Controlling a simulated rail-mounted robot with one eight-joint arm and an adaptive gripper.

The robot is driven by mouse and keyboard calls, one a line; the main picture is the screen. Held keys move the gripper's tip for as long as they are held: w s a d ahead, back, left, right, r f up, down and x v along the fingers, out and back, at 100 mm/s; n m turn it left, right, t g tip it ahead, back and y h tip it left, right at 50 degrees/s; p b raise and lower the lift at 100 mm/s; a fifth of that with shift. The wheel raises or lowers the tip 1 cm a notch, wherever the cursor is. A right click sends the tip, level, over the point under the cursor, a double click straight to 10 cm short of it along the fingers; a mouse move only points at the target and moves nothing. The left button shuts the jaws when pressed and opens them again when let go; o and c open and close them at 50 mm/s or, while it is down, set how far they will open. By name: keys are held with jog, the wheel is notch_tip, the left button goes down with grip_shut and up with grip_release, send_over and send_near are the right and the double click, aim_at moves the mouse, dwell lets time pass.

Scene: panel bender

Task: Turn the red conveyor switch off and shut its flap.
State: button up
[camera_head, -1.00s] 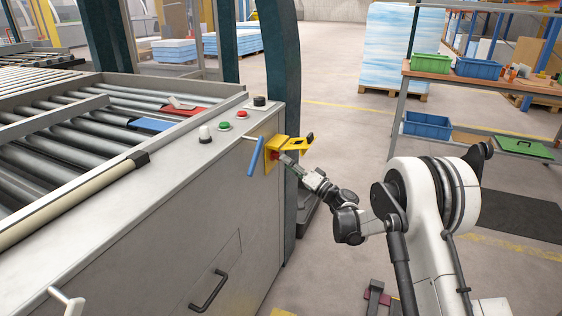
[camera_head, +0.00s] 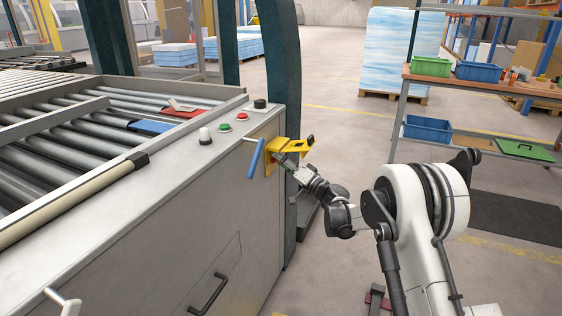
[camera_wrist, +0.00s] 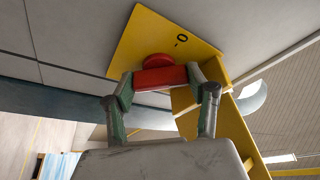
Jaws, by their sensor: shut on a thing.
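The red conveyor switch (camera_wrist: 160,77) is a red bar on a round red base, mounted on a yellow plate (camera_wrist: 150,38) that carries a "0" and a dash mark. My gripper (camera_wrist: 166,88) is shut on the red bar, one finger at each end. The bar lies nearly across the wrist picture. The yellow flap (camera_wrist: 235,132) stands out from the plate at the right; it is open. In the head view, the flap (camera_head: 293,145) juts from the machine's end above my gripper (camera_head: 279,161), and the switch is mostly hidden there.
A blue lever handle (camera_head: 256,158) sticks out just left of the yellow plate. Green, red and black buttons and a white knob (camera_head: 205,135) are on the machine top. A dark green post stands behind. The floor right of the machine is largely open.

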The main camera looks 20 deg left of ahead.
jog(key=shift+n, duration=0.3)
jog(key=n+g, duration=0.1)
jog(key=n, duration=0.1)
jog(key=n+y+b, duration=0.1)
jog(key=n, duration=0.1)
jog(key=shift+f+n+g+y, duration=0.15)
jog(key=shift+n+g+y, duration=0.15)
jog(key=shift+g, duration=0.1)
jog(key=n+g, duration=0.2)
jog(key=n, duration=0.2)
jog(key=n+g+y+b, duration=0.1)
jog(key=n+g, duration=0.1)
jog(key=n, duration=0.2)
jog(key=shift+w, duration=0.1)
jog(key=shift+n, duration=0.4)
jog(key=o, duration=0.9)
jog(key=v, duration=1.2)
jog(key=shift+w+f, duration=0.15)
